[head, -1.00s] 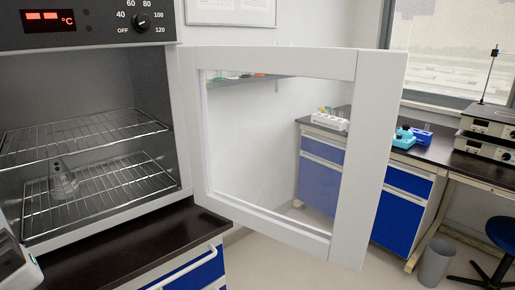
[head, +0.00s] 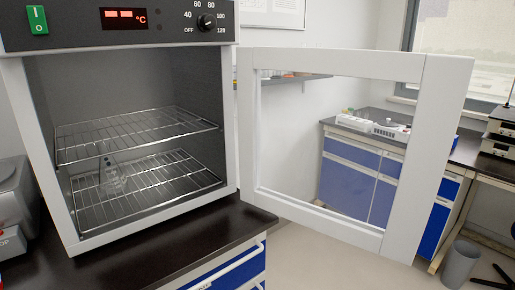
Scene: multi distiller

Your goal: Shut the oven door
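The oven (head: 228,125) stands on a dark bench at the left, with its control panel and red display on top. Its door (head: 428,150), a white frame around a clear window, is wide open. It is hinged at the oven's right side and swings out to the right over the floor. Inside are two wire racks (head: 140,132). My gripper is not in view.
The dark bench top (head: 190,245) has a drawer with a white handle below it. A grey device (head: 12,200) stands left of the oven. A grey bin (head: 460,265) is on the floor at the right. Blue cabinets (head: 345,188) stand behind the door.

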